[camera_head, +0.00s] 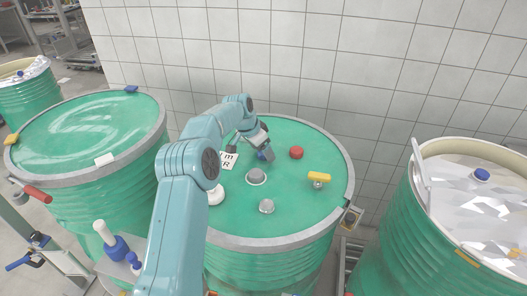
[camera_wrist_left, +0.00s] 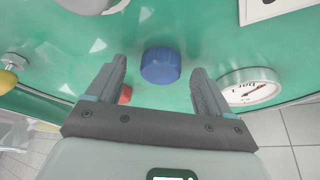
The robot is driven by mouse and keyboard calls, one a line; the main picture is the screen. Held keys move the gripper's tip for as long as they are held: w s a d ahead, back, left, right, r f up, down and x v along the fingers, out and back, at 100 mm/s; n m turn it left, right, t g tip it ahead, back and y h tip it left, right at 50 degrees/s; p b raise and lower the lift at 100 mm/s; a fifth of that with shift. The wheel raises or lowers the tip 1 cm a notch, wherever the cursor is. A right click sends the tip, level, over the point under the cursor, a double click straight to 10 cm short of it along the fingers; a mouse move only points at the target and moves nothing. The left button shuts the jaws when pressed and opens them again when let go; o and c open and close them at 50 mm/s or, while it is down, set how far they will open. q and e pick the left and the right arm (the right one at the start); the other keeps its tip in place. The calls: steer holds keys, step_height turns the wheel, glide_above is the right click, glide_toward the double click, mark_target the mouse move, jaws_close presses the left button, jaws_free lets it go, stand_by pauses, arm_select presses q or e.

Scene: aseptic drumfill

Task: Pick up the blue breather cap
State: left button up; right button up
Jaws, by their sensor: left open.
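The blue breather cap (camera_wrist_left: 160,65) stands on the green drum lid and shows between my left gripper's fingers in the left wrist view. In the head view only a small part of the cap (camera_head: 262,156) shows beside the gripper. My left gripper (camera_wrist_left: 158,74) is open, with one finger on each side of the cap and visible gaps to both. I cannot tell how far the fingertips are above the lid. In the head view my left gripper (camera_head: 258,148) is over the far part of the middle drum's lid. My right gripper is not in view.
A pressure gauge (camera_wrist_left: 250,88) is close to one finger. A tiled wall (camera_head: 300,60) stands behind.

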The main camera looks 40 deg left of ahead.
arm_select(q)
steer(key=shift+w+f, duration=0.1)
steer(key=shift+w+a+f, duration=0.1)
steer(key=shift+w, duration=0.05)
steer(key=c, duration=1)
steer(key=shift+c, duration=0.6)
steer(key=shift+s, duration=0.2)
steer(key=shift+w+r, duration=0.1)
steer(key=shift+r, duration=0.1)
step_height(320, 180, up, 10)
steer(key=shift+w+p, duration=0.15)
steer(key=shift+p, duration=0.2)
steer(key=shift+f, duration=0.1)
